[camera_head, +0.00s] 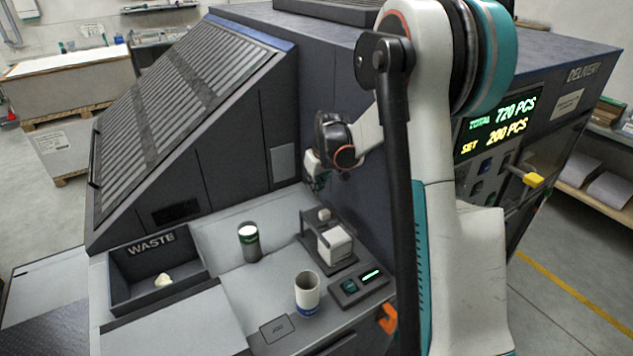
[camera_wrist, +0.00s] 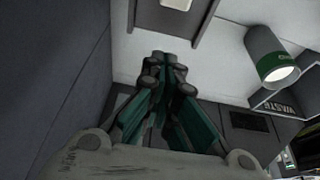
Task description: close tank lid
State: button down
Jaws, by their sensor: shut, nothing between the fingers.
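On the grey work surface stands a small dark unit (camera_head: 343,266) with a white block-shaped tank (camera_head: 334,246) on it. A dark upright part with a pale round knob (camera_head: 323,214) rises behind the tank; I cannot tell for sure that it is the lid. In the wrist view only part of the dark unit (camera_wrist: 203,20) shows at the top edge. My gripper (camera_head: 317,184) is above and behind the unit, near the machine wall, apart from it. In the wrist view my gripper's fingertips (camera_wrist: 163,59) are together with nothing between them.
A white-and-blue cup (camera_head: 307,295) stands in front. A dark WASTE bin (camera_head: 128,290) holds a pale scrap. A small control box (camera_head: 350,289) lies beside the unit.

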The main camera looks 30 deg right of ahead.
aim_at(317, 211)
jog(key=f, duration=0.1)
jog(key=s+f, duration=0.1)
jog(key=f, duration=0.1)
jog(key=s+f, duration=0.1)
jog(key=shift+f, duration=0.3)
jog(key=shift+s, duration=0.2)
jog(key=shift+s+f+b, duration=0.1)
jog(key=shift+s+b, duration=0.2)
jog(key=shift+b, duration=0.05)
jog(key=s+b, duration=0.1)
jog(key=s, duration=0.7)
jog(key=shift+d, duration=0.1)
jog(key=shift+s+f, duration=0.1)
